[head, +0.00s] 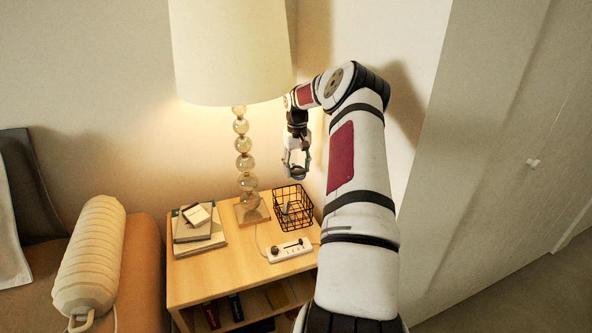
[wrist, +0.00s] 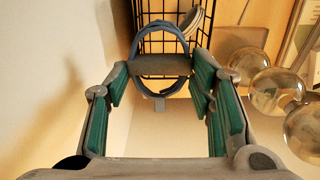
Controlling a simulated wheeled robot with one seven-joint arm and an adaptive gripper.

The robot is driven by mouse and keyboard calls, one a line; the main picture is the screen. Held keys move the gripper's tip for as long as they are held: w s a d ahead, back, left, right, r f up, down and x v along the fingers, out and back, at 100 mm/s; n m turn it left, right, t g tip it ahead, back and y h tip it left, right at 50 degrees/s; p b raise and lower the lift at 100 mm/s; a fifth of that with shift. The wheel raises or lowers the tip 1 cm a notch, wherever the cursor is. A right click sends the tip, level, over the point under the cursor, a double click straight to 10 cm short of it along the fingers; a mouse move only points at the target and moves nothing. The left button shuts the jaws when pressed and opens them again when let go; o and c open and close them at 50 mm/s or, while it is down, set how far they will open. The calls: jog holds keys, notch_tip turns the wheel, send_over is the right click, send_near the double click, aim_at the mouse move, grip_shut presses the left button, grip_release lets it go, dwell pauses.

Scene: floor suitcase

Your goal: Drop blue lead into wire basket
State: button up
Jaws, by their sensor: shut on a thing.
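The blue lead (wrist: 160,66) is a coiled blue loop with a darker grey band across it, between my gripper's fingers in the wrist view. My gripper (wrist: 160,82) has teal pads and is shut on the lead. In the head view my gripper (head: 296,172) points down, above the basket and apart from it. The black wire basket (head: 307,218) stands at the back right of the nightstand; its grid also shows beyond the lead in the wrist view (wrist: 206,32). A small grey-blue item (head: 288,208) shows inside the basket.
The lamp (head: 243,145) with glass balls stands close left of the basket, its shade beside my arm. A white power strip (head: 289,250) lies in front of the basket. Stacked books (head: 198,232) lie at left on the nightstand (head: 225,268). A wall is close behind.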

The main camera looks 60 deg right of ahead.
aim_at(294, 169)
jog(key=f, duration=0.2)
jog(key=w+f+b, duration=0.1)
jog(key=f, duration=0.1)
jog(key=shift+w+a, duration=0.15)
jog(key=shift+a, duration=0.05)
jog(key=shift+f+b, duration=0.35)
jog(key=shift+f, duration=0.1)
